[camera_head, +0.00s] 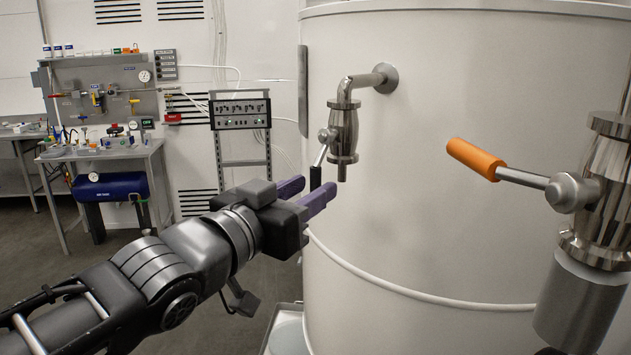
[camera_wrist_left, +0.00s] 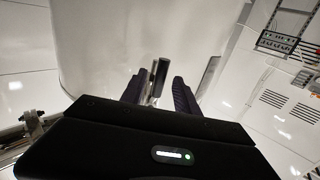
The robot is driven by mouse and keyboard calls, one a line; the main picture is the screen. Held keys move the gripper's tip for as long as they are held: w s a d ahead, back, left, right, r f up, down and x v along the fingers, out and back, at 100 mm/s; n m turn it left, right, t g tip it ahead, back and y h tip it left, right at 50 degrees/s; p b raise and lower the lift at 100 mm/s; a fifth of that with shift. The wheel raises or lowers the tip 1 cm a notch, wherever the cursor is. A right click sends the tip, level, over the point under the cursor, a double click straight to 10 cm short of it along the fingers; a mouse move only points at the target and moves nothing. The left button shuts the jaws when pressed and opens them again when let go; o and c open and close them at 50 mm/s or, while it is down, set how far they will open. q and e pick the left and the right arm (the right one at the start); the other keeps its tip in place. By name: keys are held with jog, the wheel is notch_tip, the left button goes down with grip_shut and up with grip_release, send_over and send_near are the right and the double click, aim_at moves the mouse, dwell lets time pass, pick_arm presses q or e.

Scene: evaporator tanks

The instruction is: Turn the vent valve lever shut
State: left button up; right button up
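A small steel valve (camera_head: 344,135) hangs from a bent pipe on the tank wall. Its lever slants down and left and ends in a black handle (camera_head: 316,178). My left gripper (camera_head: 306,192) reaches in from the left with its purple fingers open and the black handle near their tips. In the left wrist view the black handle (camera_wrist_left: 160,76) stands between the two fingers, with gaps visible. I cannot tell whether they touch it. A second lever with an orange handle (camera_head: 476,159) sticks out left from a larger steel valve (camera_head: 595,190). No label shows which is the vent valve. My right gripper is out of view.
The large pale tank (camera_head: 420,240) fills the right side, with a raised seam around it. A workbench (camera_head: 105,150) with small parts and a blue cylinder (camera_head: 108,186) stands far back left. A control panel (camera_head: 240,113) stands behind my gripper. Open floor lies between.

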pick_arm(q)
jog(key=shift+x, duration=1.2)
jog(key=shift+c, duration=0.4)
grip_shut()
